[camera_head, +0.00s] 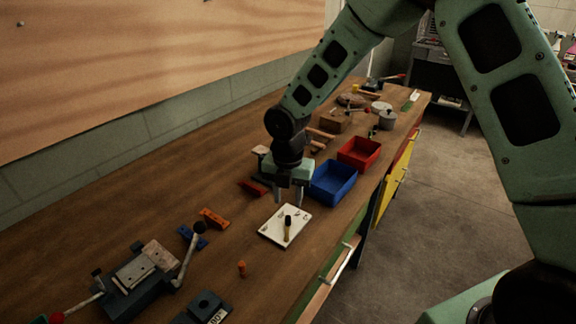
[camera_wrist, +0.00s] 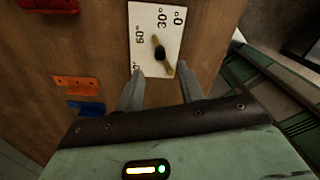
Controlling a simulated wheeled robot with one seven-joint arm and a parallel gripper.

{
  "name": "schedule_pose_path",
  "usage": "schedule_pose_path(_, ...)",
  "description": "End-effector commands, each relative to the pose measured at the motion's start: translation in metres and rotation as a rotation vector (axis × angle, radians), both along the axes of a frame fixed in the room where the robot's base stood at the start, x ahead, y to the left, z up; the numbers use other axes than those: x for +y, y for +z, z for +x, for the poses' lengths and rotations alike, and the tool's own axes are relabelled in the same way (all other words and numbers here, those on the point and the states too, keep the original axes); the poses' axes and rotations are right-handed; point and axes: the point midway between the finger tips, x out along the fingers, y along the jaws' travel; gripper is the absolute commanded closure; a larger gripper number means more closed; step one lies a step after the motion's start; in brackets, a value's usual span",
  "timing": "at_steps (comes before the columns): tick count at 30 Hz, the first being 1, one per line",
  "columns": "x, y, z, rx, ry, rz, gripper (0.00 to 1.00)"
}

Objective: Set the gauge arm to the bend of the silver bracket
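The gauge is a white plate (camera_head: 270,232) flat on the bench. In the wrist view the plate (camera_wrist: 145,18) shows the marks 0, 30 and 60; a further mark is partly hidden. Its brass arm (camera_wrist: 168,70) has a black knob (camera_wrist: 160,53), and its upper end points roughly between 30 and 60. The arm also shows in the head view (camera_head: 287,232). My gripper (camera_head: 288,200) is open and empty, pointing down near the plate's far edge. In the wrist view its fingers (camera_wrist: 160,70) are apart, beside the lower plate. I cannot pick out the silver bracket for certain.
Orange (camera_head: 214,218), blue (camera_head: 193,237) and red (camera_head: 252,188) pieces lie left of the plate. A blue bin (camera_head: 333,183) and red bin (camera_head: 359,153) stand beyond it. A vise (camera_head: 140,272) and an orange peg (camera_head: 241,268) are nearer.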

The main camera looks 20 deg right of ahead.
Motion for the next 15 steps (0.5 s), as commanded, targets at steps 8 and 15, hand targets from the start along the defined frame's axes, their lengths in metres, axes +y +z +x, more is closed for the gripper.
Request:
schedule_pose_path(8,0.000,0.065,0.001,-0.005,-0.001,0.000,0.62)
schedule_pose_path(15,0.000,0.099,0.000,-0.001,-0.001,0.000,0.62)
